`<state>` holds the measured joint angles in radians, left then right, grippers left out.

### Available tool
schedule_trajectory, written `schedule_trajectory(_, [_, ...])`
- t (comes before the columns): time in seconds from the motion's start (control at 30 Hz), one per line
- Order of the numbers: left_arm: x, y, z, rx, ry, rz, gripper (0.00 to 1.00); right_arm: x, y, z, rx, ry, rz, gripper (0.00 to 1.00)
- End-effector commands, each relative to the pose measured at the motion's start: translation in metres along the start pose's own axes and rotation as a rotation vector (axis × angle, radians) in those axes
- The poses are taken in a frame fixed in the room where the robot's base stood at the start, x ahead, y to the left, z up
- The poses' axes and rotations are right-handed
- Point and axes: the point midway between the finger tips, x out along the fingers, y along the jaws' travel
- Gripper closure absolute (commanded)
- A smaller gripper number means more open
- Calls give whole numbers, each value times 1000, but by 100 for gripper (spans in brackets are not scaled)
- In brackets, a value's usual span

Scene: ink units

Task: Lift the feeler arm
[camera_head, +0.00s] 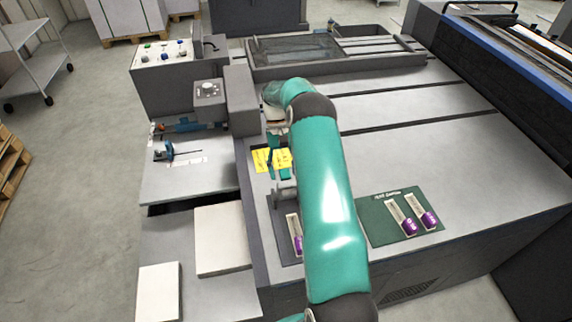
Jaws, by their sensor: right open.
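My right arm crosses the middle of the view, and its forearm hides part of the machine top. My right gripper (277,165) shows in part left of the forearm, over a yellow label (262,160). It is open and I see nothing between its fingers. A small blue fitting with a thin dark rod (166,151) stands on the grey side shelf to the left, well apart from the gripper; it may be the feeler arm, but I cannot tell for sure. Another blue part (186,125) sits behind it by the control box. My left gripper is not in view.
A green mat (372,228) with purple-ended ink units (427,218) lies right of my forearm. Another unit (294,230) lies left of it on a dark plate. A control box (165,65) stands back left. White stacks (221,240) lie front left. The right machine top is mostly clear.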

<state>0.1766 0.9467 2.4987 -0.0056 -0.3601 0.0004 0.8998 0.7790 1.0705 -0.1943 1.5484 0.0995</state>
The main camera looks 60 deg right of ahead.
Motion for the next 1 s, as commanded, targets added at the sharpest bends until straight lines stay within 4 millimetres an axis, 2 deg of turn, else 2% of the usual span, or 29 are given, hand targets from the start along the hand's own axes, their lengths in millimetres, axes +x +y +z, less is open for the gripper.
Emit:
schedule_trajectory(0.27, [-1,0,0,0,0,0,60,-12,0,-1,0,2,0,42])
schedule_trajectory(0.57, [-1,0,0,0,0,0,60,-52,-1,-1,1,5,-1,42])
schedule_trajectory(0.7, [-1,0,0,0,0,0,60,-64,-1,-2,1,3,0,42])
schedule_trajectory(1.0, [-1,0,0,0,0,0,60,-74,-1,0,0,0,0,42])
